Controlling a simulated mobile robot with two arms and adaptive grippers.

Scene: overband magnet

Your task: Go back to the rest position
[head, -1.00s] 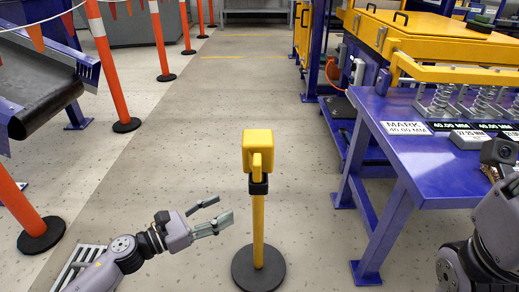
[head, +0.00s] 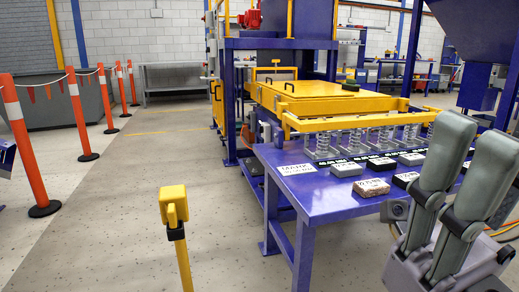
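My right gripper (head: 480,130) is large and close in the head view at the lower right. Its two grey fingers point up, side by side, in front of the right part of the blue table (head: 335,207). I see nothing held at the fingertips. My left gripper is out of view.
A yellow post (head: 175,215) stands left of the table. Several grey and brown blocks (head: 372,187) lie on the table before a yellow spring-mounted frame (head: 350,122). Orange barrier posts (head: 28,150) line the left. The floor between is clear.

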